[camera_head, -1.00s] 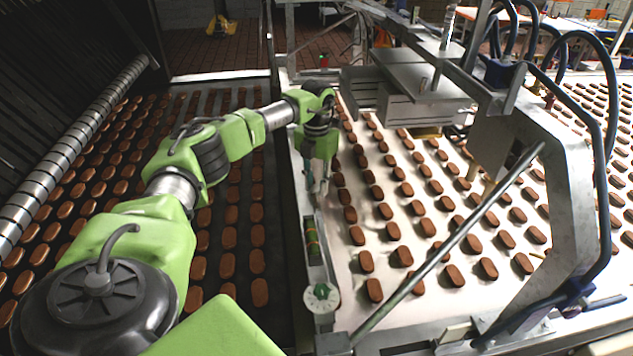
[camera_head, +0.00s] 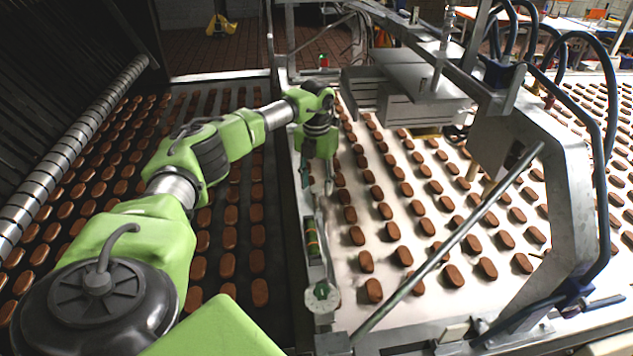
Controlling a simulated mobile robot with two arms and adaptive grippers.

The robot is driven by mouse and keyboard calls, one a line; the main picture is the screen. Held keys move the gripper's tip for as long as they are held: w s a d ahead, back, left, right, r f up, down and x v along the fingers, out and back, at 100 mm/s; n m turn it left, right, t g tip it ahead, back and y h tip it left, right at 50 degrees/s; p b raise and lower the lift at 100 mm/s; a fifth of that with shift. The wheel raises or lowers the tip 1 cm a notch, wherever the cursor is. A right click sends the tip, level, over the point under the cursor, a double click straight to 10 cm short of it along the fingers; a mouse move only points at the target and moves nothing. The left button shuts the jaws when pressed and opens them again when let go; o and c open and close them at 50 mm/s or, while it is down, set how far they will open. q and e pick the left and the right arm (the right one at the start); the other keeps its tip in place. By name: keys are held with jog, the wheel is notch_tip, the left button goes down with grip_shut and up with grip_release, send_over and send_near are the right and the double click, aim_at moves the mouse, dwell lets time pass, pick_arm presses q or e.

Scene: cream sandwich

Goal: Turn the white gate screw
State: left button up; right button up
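The white gate screw (camera_head: 321,298) is a round, pale knob with a green mark at its centre. It sits at the near end of the narrow metal rail between the two belts. My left gripper (camera_head: 317,186) points down over the far part of this rail, beyond the knob and apart from it. Its two fingers are spread with nothing visible between them. A level-like part with green and brown colours (camera_head: 313,240) lies on the rail between gripper and knob. My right gripper is out of view.
Brown biscuits lie in rows on the dark belt (camera_head: 243,212) at left and the white belt (camera_head: 410,300) at right. A slanted metal rod (camera_head: 440,250) and a grey machine frame (camera_head: 550,165) stand to the right of the knob.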

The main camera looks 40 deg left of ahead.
aim_at(317, 187)
pick_arm(q)
notch_tip(317, 187, up, 12)
dwell(0.6)
dwell(0.5)
